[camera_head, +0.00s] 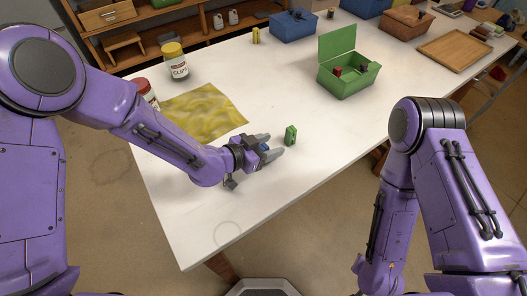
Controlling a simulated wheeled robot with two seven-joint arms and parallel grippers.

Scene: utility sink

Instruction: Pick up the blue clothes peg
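My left gripper (268,146) is low over the white table, its two grey fingers apart and pointing right. A small blue piece, which looks like the blue clothes peg (264,147), shows between the fingers near the palm, mostly hidden by them. I cannot tell whether the fingers press on it. A green peg-like piece (290,135) stands upright just beyond the fingertips, apart from them. My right arm hangs at the right, beside the table's front edge; its gripper is out of the picture.
A yellow patterned cloth (205,110) lies left of the gripper, near a yellow-lidded jar (175,62) and a red-lidded jar (147,92). An open green box (347,80) stands farther back. The white table (250,200) is clear in front of the gripper.

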